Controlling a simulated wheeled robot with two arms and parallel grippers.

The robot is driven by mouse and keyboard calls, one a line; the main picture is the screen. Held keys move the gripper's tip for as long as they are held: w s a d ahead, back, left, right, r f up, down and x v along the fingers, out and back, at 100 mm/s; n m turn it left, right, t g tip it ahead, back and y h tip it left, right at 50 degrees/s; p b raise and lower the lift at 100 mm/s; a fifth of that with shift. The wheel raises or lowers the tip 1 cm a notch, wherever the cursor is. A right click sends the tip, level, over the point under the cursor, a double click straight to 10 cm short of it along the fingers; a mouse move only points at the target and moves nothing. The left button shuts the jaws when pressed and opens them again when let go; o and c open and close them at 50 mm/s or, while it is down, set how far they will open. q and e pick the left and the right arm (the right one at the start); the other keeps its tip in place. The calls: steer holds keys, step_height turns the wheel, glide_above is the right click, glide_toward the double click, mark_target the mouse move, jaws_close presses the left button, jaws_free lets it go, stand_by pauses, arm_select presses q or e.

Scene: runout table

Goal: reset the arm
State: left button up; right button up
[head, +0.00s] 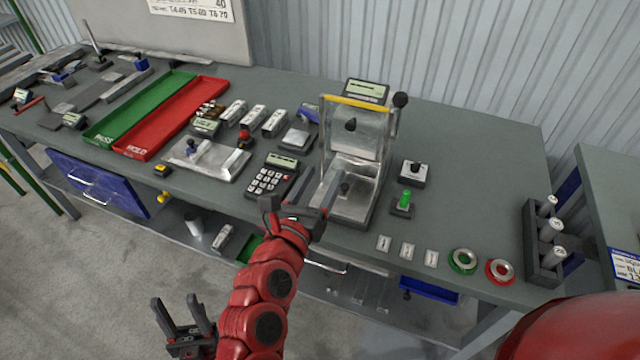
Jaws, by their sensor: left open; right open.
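The tester (352,205) on the bench has a grey base and a clear, yellow-topped guard (358,103). A lever with a black ball knob (400,100) stands up at its right side. My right gripper (318,186) is open at the front left of the tester's base, its fingers pointing toward the guard. I see nothing between them, and I cannot tell whether they touch the base. My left gripper (180,308) is open and empty, low at the bottom left, in front of the bench and over the floor.
A keypad (271,178) lies left of the tester. A green button (404,200) and a black-knobbed box (413,172) stand to its right. Green (140,105) and red (178,118) trays lie further left. A rack of cylinders (540,262) stands at the right end.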

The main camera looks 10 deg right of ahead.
steer(key=shift+s+a, duration=0.15)
steer(key=shift+s, duration=0.1)
stand_by(0.3)
